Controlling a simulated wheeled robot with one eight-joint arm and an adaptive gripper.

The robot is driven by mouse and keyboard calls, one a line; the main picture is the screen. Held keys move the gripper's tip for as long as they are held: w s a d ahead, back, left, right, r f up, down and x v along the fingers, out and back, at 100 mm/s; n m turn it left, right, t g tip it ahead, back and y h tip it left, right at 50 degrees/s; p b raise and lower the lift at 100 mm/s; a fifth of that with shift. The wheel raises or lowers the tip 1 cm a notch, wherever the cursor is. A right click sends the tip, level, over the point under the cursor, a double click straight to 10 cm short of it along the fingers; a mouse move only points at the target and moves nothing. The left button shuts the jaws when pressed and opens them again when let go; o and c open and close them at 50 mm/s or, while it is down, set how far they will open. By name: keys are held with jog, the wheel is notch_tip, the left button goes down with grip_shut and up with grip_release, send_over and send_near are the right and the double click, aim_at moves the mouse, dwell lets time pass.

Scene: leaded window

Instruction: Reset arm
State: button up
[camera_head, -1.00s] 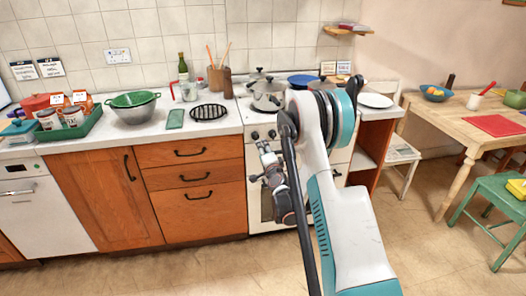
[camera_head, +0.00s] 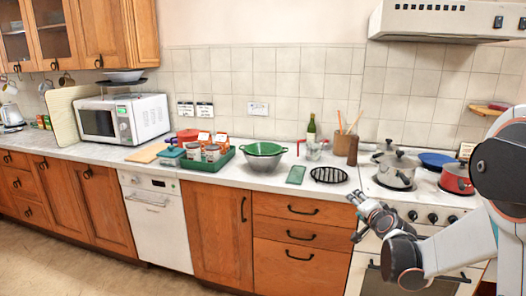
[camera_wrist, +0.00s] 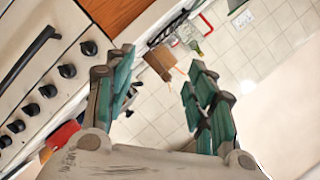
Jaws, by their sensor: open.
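My gripper (camera_head: 358,198) is in front of the counter's front edge, just left of the stove knobs in the head view. It is empty, and its fingers point to the upper left. My arm reaches in from the right edge of that view. In the wrist view my gripper (camera_wrist: 160,62) shows two teal-padded fingers spread apart with nothing between them. The picture there is tilted.
The stove (camera_head: 425,213) beside my gripper carries a steel pot (camera_head: 396,172) and a red pot (camera_head: 455,179). A black trivet (camera_head: 328,175), a green colander (camera_head: 263,149) and a green tray (camera_head: 207,163) stand on the counter. The floor at left is clear.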

jog(key=s+a+r+n+g+y, duration=0.1)
jog(key=s+a+r+n, duration=0.1)
jog(key=s+a, duration=0.3)
jog(key=s+a+r+n+g, duration=0.2)
jog(key=s+r, duration=0.1)
jog(key=s, duration=0.5)
jog(key=s+a+r+n+g+y, duration=0.1)
jog(key=s+a+r+n, duration=0.1)
jog(key=s+a+n, duration=0.3)
jog(key=s+f+n+g+h, duration=0.1)
jog(key=s+f, duration=0.1)
jog(key=s, duration=0.9)
jog(key=s+f+n+g, duration=0.1)
jog(key=s+f+g, duration=0.1)
jog(key=s, duration=0.9)
jog(key=shift+s+f+g+h, duration=0.3)
jog(key=shift+s+h, duration=0.1)
